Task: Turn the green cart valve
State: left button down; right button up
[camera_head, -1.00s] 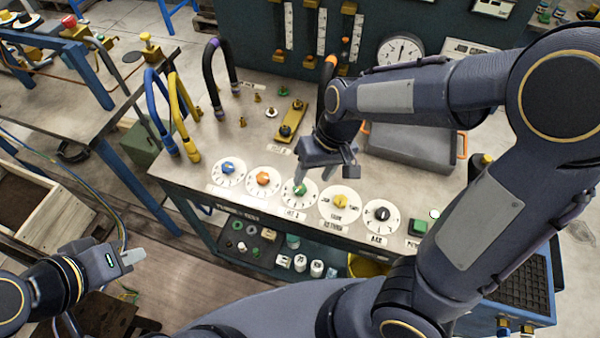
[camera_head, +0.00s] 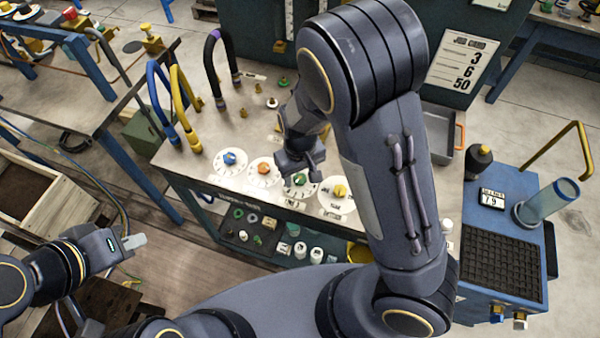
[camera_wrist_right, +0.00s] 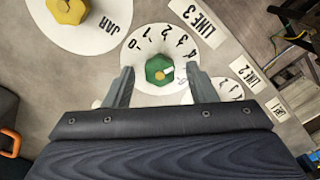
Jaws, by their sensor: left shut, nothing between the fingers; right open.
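The green valve knob (camera_head: 299,179) sits on a round white numbered dial on the cart's top. In the right wrist view the knob (camera_wrist_right: 158,69) shows with a pale pointer mark, and its dial carries numbers. My right gripper (camera_head: 297,176) is open above the knob. In the wrist view its fingertips (camera_wrist_right: 160,72) appear on either side of the knob, with gaps; I cannot tell whether they reach down to its height. My left gripper (camera_head: 138,240) is shut and empty, low at the left, away from the cart.
Orange (camera_head: 264,168), blue (camera_head: 230,158) and yellow (camera_head: 340,190) knobs flank the green one. Blue and yellow hoses (camera_head: 180,105) rise at the cart's left. A grey tray (camera_head: 437,132) is at the right, partly behind my arm. Small parts fill the shelf below.

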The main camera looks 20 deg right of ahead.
aim_at(300, 177)
jog(key=c, duration=1)
jog(key=shift+o, duration=0.2)
jog(key=shift+m, duration=0.8)
jog(key=o, duration=1)
jog(key=shift+c, duration=0.2)
notch_tip(300, 177, up, 8)
jog(key=shift+f+p, duration=0.15)
jog(key=shift+p, duration=0.25)
